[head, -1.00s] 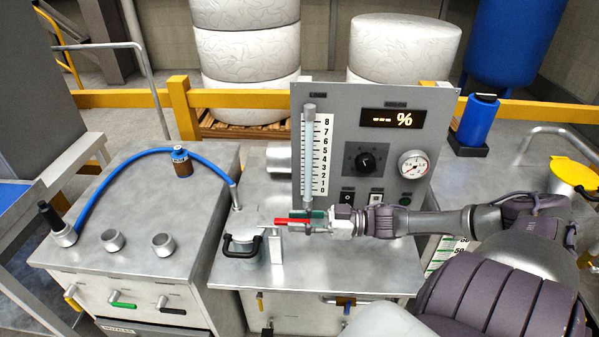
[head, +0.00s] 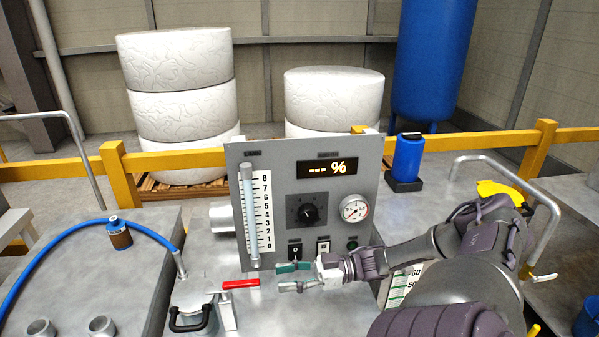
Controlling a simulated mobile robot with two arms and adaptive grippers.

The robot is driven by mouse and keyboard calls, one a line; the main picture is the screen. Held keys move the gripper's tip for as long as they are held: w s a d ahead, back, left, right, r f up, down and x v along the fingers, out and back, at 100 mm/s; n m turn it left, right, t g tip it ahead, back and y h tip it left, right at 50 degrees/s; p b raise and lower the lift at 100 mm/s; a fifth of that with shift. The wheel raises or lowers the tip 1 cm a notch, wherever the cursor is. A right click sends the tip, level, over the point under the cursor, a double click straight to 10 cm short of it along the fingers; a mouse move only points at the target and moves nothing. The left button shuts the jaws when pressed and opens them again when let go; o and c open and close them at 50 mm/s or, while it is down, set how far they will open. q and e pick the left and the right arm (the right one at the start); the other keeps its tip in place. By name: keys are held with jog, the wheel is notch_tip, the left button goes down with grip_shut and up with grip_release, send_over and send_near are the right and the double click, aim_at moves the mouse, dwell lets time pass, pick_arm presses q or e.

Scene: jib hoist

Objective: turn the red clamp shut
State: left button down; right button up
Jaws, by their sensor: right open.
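The red clamp (head: 240,284) shows as a red lever lying roughly level. It sits on the metal block beside a silver canister with a black handle (head: 190,318), in front of the grey panel. My right gripper (head: 279,277) is open and empty, just to the right of the lever's end, its fingers pointing left. One finger has a green tip and the other is grey. A small gap shows between the fingertips and the lever. My left gripper is out of view.
The grey panel (head: 350,240) with scale tube, knob and gauge (head: 354,208) stands close behind my right gripper. A blue hose (head: 60,242) arches at the left. A yellow rail (head: 190,159) runs behind. A blue bottle (head: 408,157) stands at the back right.

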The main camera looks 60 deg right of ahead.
jog(key=shift+v, duration=1.5)
